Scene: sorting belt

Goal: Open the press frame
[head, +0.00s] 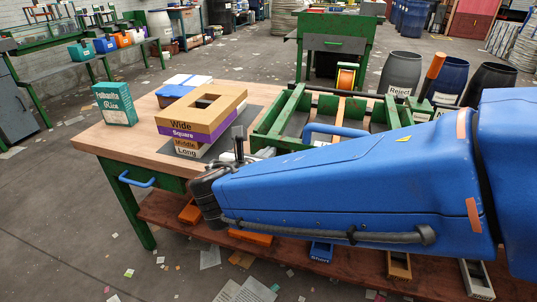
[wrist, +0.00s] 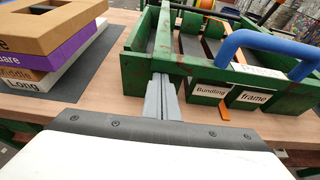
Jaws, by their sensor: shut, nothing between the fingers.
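The press frame is part of a green, rust-marked frame on the wooden table. A blue bar handle (wrist: 265,42) arches over its near side; it also shows in the head view (head: 336,131). A partly hidden plate behind the handle seems to read "Press". Below it, plates on the green front read "Bundling frame" (wrist: 210,91). The press part looks lowered, but my arm hides much of it in the head view. My gripper (wrist: 163,84) is shut and empty, pointing at the green frame's near left corner, left of the handle. Whether it touches the green wood, I cannot tell.
Stacked labelled frames, Wide, Square, Middle and Long (head: 190,121), stand close left of my gripper on a dark mat. A teal box (head: 114,104) stands at the table's left corner. Bare wood lies in front.

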